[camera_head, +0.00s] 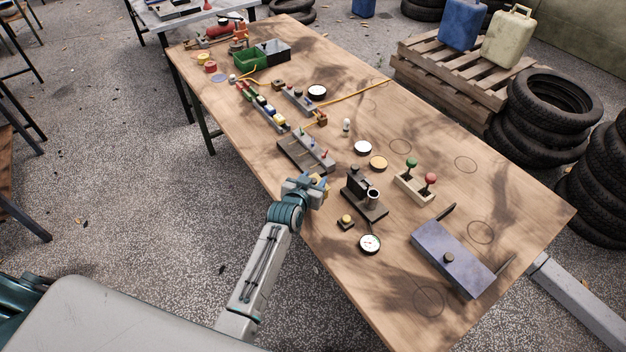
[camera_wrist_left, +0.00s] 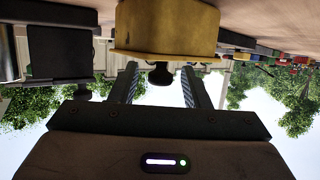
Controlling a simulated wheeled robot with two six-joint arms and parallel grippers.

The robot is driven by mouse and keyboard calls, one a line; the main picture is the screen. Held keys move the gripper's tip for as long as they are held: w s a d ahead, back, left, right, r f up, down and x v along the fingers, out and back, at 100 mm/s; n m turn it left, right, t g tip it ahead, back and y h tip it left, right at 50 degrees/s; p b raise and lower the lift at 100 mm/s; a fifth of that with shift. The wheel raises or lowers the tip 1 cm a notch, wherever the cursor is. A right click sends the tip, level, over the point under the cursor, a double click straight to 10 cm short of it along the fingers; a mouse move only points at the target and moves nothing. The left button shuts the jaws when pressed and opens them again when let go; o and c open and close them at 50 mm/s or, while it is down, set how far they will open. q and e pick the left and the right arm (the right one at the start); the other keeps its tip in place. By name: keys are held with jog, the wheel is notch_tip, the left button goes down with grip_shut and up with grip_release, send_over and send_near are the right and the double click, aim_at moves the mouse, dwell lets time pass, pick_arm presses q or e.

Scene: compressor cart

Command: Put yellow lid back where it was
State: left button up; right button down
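A yellow lid (camera_wrist_left: 165,35) with a dark knob (camera_wrist_left: 160,75) is right in front of my left gripper in the left wrist view, which shows the scene upside down. The knob lies between my left gripper's two fingers (camera_wrist_left: 159,67), with a visible gap on each side. In the head view my left gripper (camera_head: 318,184) is at the table's near edge, and a bit of yellow (camera_head: 325,190) shows beside it. The gripper hides most of it, and I cannot tell what lies under the lid. My right gripper is not in view.
On the wooden table (camera_head: 400,295), a black fixture (camera_head: 365,208), a yellow-button box (camera_head: 346,222) and a gauge (camera_head: 370,243) stand right of the gripper. A blue box (camera_head: 450,262) is at the near right. Several drawn circles mark bare tabletop.

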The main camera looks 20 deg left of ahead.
pick_arm(q)
jog(key=shift+r, duration=0.1)
jog(key=shift+r, duration=0.3)
jog(key=shift+r+p, duration=0.5)
jog(key=b+v, duration=0.2)
jog(key=v, duration=0.9)
jog(key=shift+s+b, duration=0.4)
jog(key=shift+s, duration=0.1)
jog(key=shift+f, duration=0.1)
